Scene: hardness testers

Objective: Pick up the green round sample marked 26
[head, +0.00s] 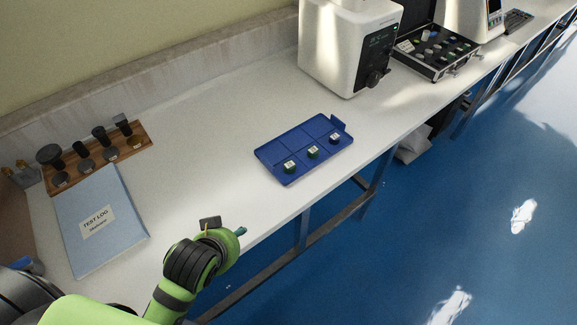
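A blue compartment tray (284,143) lies on the white bench. Three small round samples sit in its front row, each with a white label on top. The left sample (289,168) and the middle sample (313,153) look green; the right sample (334,138) looks dark blue. The label numbers are too small to read, so I cannot tell which is 26. My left arm reaches in from the bottom left. Its gripper (240,232) is at the bench's front edge, left of and nearer than the tray, apart from it. The wrist largely hides its fingers. My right gripper is out of view.
A white tester (346,45) stands behind the tray, with an open case (437,50) of samples to its right. A blue test log (97,220) and a wooden rack (98,158) with dark tools lie at left. The bench between log and tray is clear.

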